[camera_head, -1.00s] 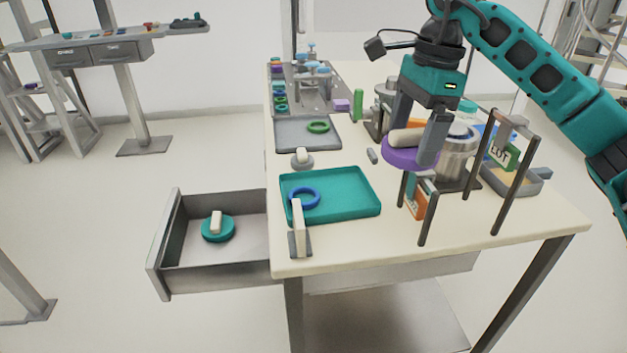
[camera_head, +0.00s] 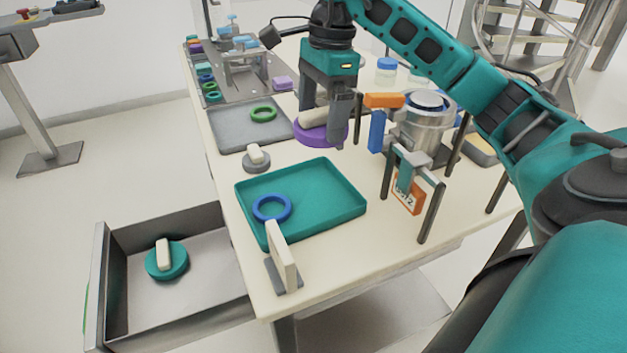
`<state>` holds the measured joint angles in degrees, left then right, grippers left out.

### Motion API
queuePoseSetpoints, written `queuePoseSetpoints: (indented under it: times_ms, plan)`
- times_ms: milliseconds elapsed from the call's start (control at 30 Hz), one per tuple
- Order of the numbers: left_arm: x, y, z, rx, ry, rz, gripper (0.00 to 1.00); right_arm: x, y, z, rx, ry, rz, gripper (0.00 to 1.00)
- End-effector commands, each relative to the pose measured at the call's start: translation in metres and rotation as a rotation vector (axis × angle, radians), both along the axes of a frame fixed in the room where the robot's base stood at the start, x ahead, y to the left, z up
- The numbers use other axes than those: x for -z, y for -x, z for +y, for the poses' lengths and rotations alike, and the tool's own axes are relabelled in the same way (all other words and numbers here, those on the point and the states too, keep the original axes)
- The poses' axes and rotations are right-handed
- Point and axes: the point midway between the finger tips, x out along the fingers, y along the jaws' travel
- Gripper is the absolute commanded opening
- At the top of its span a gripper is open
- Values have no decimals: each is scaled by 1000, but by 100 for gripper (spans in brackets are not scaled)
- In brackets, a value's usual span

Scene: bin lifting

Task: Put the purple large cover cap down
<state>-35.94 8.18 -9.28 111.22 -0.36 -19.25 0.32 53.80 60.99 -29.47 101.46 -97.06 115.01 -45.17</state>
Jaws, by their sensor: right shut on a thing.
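The purple large cover cap (camera_head: 318,134) is a flat purple disc with a pale handle on top. My right gripper (camera_head: 323,114) is shut on that handle, with one finger on each side. The cap is level, over or on the table (camera_head: 222,150) between the grey tray and the metal pot. I cannot tell whether its underside touches the table. My left gripper is not in view.
A teal tray (camera_head: 345,181) with a blue ring (camera_head: 271,208) lies in front. A grey tray (camera_head: 232,138) with a green ring (camera_head: 263,114) is to the left. A metal pot (camera_head: 424,130) and dark posts (camera_head: 432,212) stand to the right. An open drawer (camera_head: 212,272) holds a teal cap (camera_head: 178,262).

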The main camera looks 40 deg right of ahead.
Motion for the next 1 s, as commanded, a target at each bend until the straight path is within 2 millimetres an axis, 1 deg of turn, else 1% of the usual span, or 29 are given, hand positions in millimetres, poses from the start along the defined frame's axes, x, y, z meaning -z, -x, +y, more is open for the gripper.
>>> queuePoseSetpoints:
  times_ms: [33, 100, 200, 300, 400, 567, 667, 800, 867, 1000]
  plan:
    - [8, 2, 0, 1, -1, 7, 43, 19, 1, 0, -1, 0, 5, 60]
    - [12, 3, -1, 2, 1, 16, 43, 37, 1, 0, -1, 2, 6, 60]
    - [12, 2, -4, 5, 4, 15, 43, 61, 1, 0, 0, 1, 4, 60]
    - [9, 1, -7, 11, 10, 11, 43, 81, 1, 0, 0, 0, 3, 60]
    - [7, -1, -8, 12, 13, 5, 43, 92, 0, 0, 0, 0, 0, 60]
    - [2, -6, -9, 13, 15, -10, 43, 102, 0, 0, -1, 0, -1, 60]
    - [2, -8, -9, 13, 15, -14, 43, 114, 1, 0, -1, 1, 1, 60]
    - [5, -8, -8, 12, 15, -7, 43, 136, 0, 0, -1, 0, 1, 60]
    - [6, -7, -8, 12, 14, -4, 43, 140, 0, 0, -1, -1, 0, 60]
    - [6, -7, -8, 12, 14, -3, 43, 140, 0, 0, -1, 1, -2, 60]
